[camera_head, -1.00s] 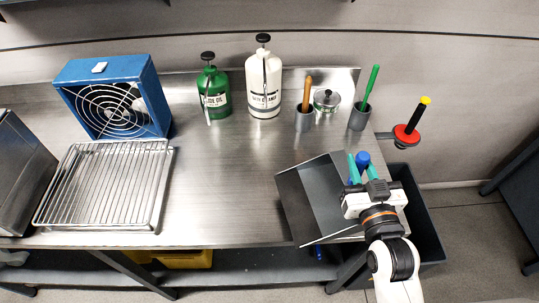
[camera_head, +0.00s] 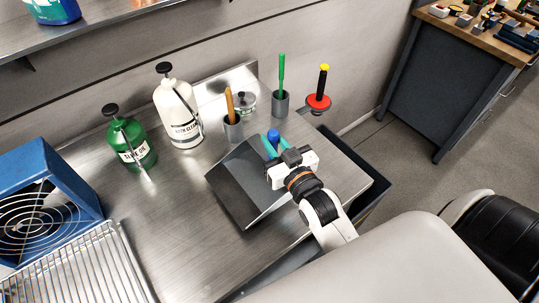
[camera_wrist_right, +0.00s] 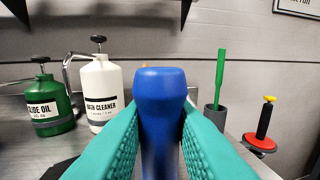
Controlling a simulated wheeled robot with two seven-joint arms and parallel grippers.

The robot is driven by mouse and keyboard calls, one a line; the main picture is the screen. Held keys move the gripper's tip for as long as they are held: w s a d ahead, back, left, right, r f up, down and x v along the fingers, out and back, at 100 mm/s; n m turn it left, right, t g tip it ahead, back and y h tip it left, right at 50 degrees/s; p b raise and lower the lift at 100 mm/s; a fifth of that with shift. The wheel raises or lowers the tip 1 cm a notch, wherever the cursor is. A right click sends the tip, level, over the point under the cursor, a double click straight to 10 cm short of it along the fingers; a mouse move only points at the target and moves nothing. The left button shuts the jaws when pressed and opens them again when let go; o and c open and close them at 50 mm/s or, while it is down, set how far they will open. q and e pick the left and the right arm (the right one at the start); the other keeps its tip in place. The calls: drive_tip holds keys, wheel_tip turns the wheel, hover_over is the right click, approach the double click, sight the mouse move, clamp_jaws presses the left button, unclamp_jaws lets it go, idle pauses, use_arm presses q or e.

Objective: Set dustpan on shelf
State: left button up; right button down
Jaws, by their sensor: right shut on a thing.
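The dustpan is a dark grey pan (camera_head: 236,187) with an upright blue handle (camera_head: 273,136), over the right part of the steel table. I cannot tell whether it touches the table top. My right gripper (camera_head: 272,148), with teal fingers, is shut on the blue handle. In the right wrist view the handle (camera_wrist_right: 160,110) stands between both fingers, its rounded top above them. The pan is mostly hidden there. A shelf (camera_head: 110,32) runs across the upper left of the head view, above the table. My left gripper is not in view.
Near the pan's back side stand a grey cup with an orange-handled tool (camera_head: 232,128), a metal pot (camera_head: 245,104) and a cup with a green stick (camera_head: 280,104). A white bottle (camera_head: 178,115) and green bottle (camera_head: 130,145) stand left. A blue-green container (camera_head: 52,10) is on the shelf.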

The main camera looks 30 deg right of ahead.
drive_tip(key=shift+a+f, duration=0.15)
drive_tip(key=shift+f, duration=1.75)
drive_tip(key=shift+f, duration=0.15)
drive_tip(key=c, duration=1.3)
unclamp_jaws()
drive_tip(key=shift+f, duration=0.1)
drive_tip(key=shift+o, duration=0.2)
